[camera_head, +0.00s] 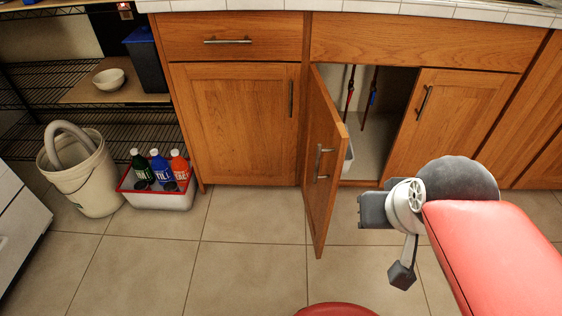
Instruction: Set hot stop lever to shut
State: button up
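A thin red line (350,88), with what looks like the hot stop on it, hangs inside the open cabinet (368,165) under the counter. A line with a blue part (373,94) hangs to its right. They are too small to tell how either lever is turned. My gripper (403,272) is at the end of my red arm, in front of the cabinet and below and right of the opening. It is apart from both lines. Its fingers are seen edge-on, so the gap between them is hidden.
The left cabinet door (322,165) stands open towards me; the right door (448,115) looks closed. A white container edge (349,157) shows behind the open door. A bucket (85,180) and a red-rimmed tub of bottles (158,200) stand left. The tiled floor between is clear.

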aim_at(352, 89)
jog(key=i+j, duration=0.15)
jog(key=j, duration=0.2)
jog(key=i+l+u, duration=0.1)
jog(key=l, duration=0.25)
jog(key=i+l, duration=0.3)
jog(key=i+l+u, duration=0.15)
jog(key=l, duration=0.3)
jog(key=i+l+u, duration=0.1)
jog(key=l, duration=0.3)
jog(key=i+l+u, duration=0.1)
jog(key=i+l, duration=0.15)
jog(key=l, duration=0.15)
jog(key=i+l, duration=0.1)
jog(key=l, duration=0.3)
jog(key=l+u, duration=0.1)
jog(key=u, duration=0.3)
jog(key=i+l+u, duration=0.1)
jog(key=u, duration=0.3)
jog(key=l+u, duration=0.1)
jog(key=u, duration=0.3)
